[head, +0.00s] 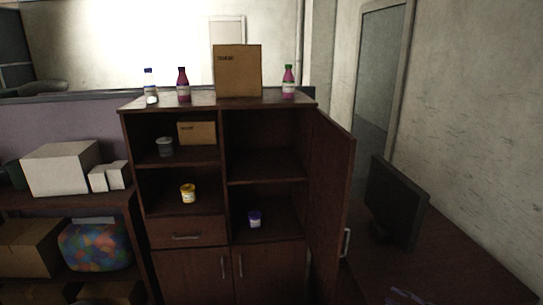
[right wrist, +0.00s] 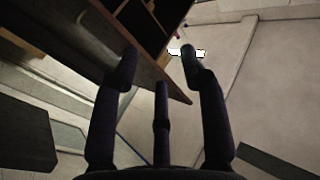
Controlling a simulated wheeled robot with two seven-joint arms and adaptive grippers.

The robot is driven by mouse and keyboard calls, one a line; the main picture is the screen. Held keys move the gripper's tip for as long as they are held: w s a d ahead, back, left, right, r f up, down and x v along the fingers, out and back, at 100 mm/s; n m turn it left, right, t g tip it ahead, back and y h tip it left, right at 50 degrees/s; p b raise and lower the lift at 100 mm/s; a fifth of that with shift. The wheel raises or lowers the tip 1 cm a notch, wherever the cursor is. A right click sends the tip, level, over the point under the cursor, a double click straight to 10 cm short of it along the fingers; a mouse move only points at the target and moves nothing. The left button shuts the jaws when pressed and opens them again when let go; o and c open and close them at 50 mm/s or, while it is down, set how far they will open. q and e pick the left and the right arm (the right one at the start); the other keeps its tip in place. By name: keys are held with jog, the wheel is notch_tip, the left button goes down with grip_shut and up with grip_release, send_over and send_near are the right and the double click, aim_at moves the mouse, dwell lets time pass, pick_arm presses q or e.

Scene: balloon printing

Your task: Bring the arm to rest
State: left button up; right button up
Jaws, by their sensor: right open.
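My right gripper (right wrist: 158,72) shows in the right wrist view with its dark fingers spread and nothing between them. The dark wooden cabinet (right wrist: 90,45) and its door edge lie beyond the fingers; I cannot tell the gap. In the head view the cabinet (head: 226,160) stands in the middle, with its upper right door (head: 330,190) swung open to the right. A dark purplish shape at the bottom right edge of the head view may be part of my right gripper. My left gripper is in neither view.
A dark monitor (head: 396,205) stands right of the open door. A cardboard box (head: 238,72) and several bottles stand on the cabinet top. Shelves hold a yellow jar (head: 188,194), a purple-lidded jar (head: 255,219), a grey can (head: 165,147) and a small box (head: 197,133).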

jog(key=w+a+f+m+t+h, duration=0.3)
jog(key=w+a+f+m+h, duration=0.3)
jog(key=w+a+f+m, duration=0.15)
jog(key=a+f+m+g+h, duration=0.2)
jog(key=a+f+m+h, duration=0.15)
jog(key=a+f, duration=0.65)
jog(key=s+a+f+m+g+h, duration=0.1)
jog(key=s+a+f+g, duration=0.5)
jog(key=s+a+f, duration=0.35)
jog(key=s+a+f+g, duration=0.1)
jog(key=s+a+g, duration=0.1)
jog(key=s, duration=0.8)
jog(key=s+a+f+g, duration=0.2)
jog(key=s+a+g, duration=0.1)
jog(key=s, duration=0.8)
jog(key=shift+f+g, duration=0.25)
jog(key=shift+g, duration=0.65)
